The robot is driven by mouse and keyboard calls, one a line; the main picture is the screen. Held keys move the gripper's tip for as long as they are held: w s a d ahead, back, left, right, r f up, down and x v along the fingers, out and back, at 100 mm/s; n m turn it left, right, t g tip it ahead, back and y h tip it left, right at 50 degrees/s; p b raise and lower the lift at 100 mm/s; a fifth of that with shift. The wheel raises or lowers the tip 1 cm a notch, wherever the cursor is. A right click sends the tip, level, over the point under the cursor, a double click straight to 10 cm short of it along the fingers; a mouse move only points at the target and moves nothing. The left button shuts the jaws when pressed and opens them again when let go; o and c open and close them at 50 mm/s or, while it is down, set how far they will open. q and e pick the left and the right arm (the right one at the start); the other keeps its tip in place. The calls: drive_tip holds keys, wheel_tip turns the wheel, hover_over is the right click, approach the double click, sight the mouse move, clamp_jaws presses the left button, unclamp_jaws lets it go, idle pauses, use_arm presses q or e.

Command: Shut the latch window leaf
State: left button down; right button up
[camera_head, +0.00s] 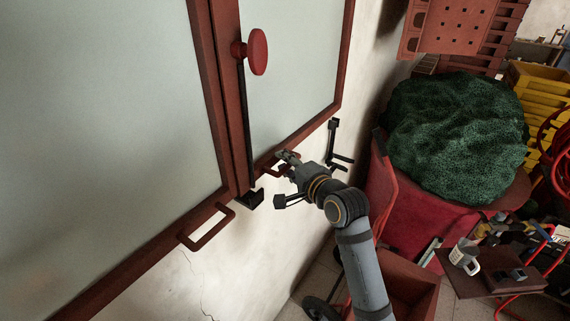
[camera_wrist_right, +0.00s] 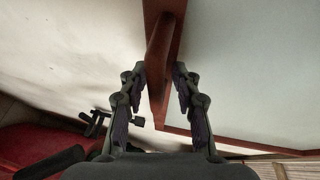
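The window has two leaves with red-brown frames and frosted panes: a left leaf (camera_head: 211,95) and a right leaf (camera_head: 338,70). A round red knob (camera_head: 257,52) and a dark upright rod (camera_head: 247,130) are where they meet. My right gripper (camera_head: 284,160) is at the red-brown handle on the right leaf's bottom rail. In the right wrist view, the gripper's fingers (camera_wrist_right: 160,78) are apart on both sides of the handle (camera_wrist_right: 160,50), with no clear grip on it. A similar handle (camera_head: 207,228) is on the left leaf, untouched. My left gripper is not in view.
A black bracket (camera_head: 334,145) is on the pale wall right of the leaf. Further right are a green netted heap (camera_head: 455,112), a red bin (camera_head: 410,215), yellow crates (camera_head: 540,95) and a small table (camera_head: 490,283) with a mug. The space before the left leaf is clear.

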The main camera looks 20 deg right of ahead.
drive_tip(key=shift+s+d, duration=0.1)
drive_tip(key=shift+s, duration=0.05)
drive_tip(key=v, duration=0.6)
drive_tip(key=shift+s+d, duration=0.15)
drive_tip(key=shift+s, duration=0.15)
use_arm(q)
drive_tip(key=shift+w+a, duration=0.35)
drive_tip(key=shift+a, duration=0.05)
use_arm(e)
drive_tip(key=shift+s+r, duration=0.1)
drive_tip(key=shift+s, duration=0.2)
